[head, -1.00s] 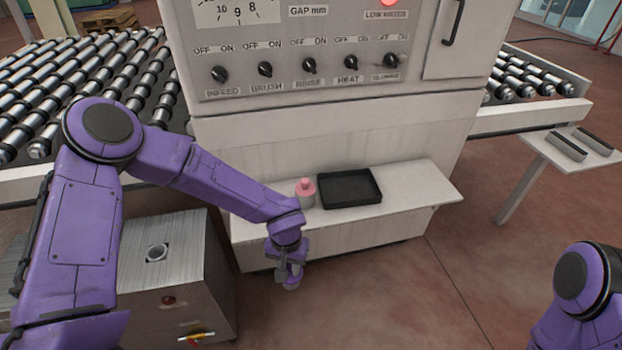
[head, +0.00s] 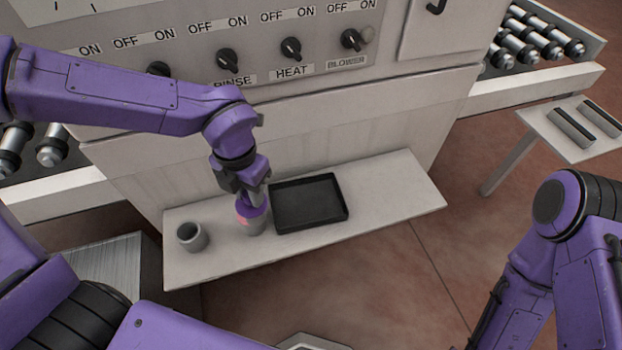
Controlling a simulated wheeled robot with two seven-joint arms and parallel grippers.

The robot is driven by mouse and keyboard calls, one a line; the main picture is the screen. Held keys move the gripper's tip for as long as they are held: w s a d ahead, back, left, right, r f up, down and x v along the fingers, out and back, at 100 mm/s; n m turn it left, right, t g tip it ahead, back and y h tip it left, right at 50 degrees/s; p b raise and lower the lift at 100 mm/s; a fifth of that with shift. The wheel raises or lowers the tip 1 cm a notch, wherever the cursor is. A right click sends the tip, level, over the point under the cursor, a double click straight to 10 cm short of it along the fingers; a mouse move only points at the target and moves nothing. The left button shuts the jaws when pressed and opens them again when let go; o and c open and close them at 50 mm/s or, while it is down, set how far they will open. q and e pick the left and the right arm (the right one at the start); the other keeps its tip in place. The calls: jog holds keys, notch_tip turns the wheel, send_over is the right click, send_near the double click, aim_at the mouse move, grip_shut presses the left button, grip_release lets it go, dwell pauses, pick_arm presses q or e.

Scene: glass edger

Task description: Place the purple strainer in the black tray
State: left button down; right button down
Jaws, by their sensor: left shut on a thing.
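The strainer (head: 244,217) shows as a pinkish-purple piece at the top of a grey cup (head: 257,227) on the white ledge. My left gripper (head: 261,197) points down onto the strainer from above and is shut on it. The fingers hide part of the strainer, and I cannot tell whether it still touches the cup. The black tray (head: 342,212) lies flat just right of the cup, with a low rim and an empty floor. My right arm is at the lower right, with its gripper out of view.
Another grey cup (head: 191,238), open at the top, stands left on the white ledge (head: 400,195). The machine's panel with knobs (head: 291,49) rises behind. The ledge right of the tray is clear. A small side table (head: 570,140) with dark-topped bars stands at the right.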

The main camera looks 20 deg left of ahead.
pick_arm(q)
jog(key=w+d+f+p, duration=0.1)
jog(key=w+f, duration=0.3)
jog(key=w+d+f+p, duration=0.1)
jog(key=w+d+f, duration=0.1)
jog(key=w+f, duration=0.2)
jog(key=w+d+f+p, duration=0.1)
jog(key=w+d+f, duration=0.1)
jog(key=w+f, duration=0.1)
jog(key=shift+w+d+f, duration=0.1)
jog(key=shift+w+f, duration=0.1)
jog(key=shift+f, duration=0.25)
jog(key=shift+w+f, duration=0.2)
jog(key=shift+f, duration=0.25)
jog(key=shift+s+f+b, duration=0.1)
jog(key=shift+f+b, duration=0.05)
jog(key=shift+b, duration=0.15)
jog(key=c, duration=0.9)
grip_release()
jog(key=shift+o, duration=0.2)
